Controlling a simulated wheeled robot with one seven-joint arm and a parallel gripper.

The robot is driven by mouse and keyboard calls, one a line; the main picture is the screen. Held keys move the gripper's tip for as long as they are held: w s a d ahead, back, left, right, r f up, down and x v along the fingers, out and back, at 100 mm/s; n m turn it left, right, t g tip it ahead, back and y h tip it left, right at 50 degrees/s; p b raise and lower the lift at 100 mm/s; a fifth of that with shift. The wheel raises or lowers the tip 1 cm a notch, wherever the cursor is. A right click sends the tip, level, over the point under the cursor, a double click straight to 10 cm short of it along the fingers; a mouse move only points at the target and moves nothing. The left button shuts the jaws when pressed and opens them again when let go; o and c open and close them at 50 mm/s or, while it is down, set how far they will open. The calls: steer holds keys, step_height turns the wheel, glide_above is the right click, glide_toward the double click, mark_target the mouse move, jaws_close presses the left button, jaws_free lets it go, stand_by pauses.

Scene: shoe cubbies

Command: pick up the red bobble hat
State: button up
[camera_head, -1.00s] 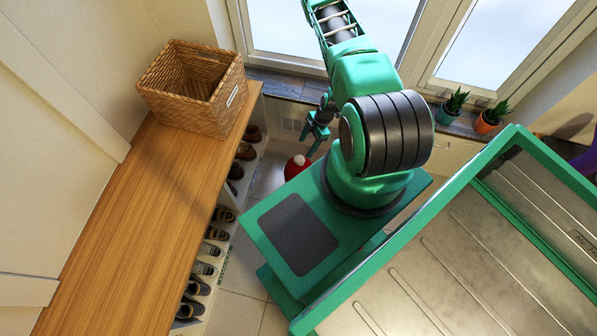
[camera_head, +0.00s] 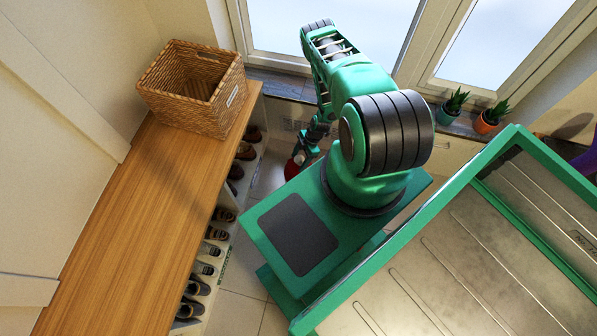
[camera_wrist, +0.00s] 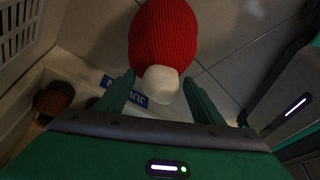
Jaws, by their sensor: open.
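The red bobble hat (camera_wrist: 163,38) is ribbed red knit with a white bobble (camera_wrist: 160,84). In the wrist view it lies at the top middle, just beyond my gripper (camera_wrist: 158,88), with the bobble between the two green fingers. The fingers are open, one on each side, and do not appear closed on it. In the head view a small red part of the hat (camera_head: 291,169) shows on the floor below my gripper (camera_head: 303,153). The gripper and arm hide much of the hat there.
A wooden-topped shoe cubby (camera_head: 140,215) with several shoes stands at the left, a wicker basket (camera_head: 194,88) on top. Potted plants (camera_head: 491,118) stand on the windowsill.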

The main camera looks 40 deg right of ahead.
steer(key=shift+f, duration=0.2)
steer(key=c, duration=1.4)
steer(key=shift+r, duration=0.1)
steer(key=shift+c, duration=0.3)
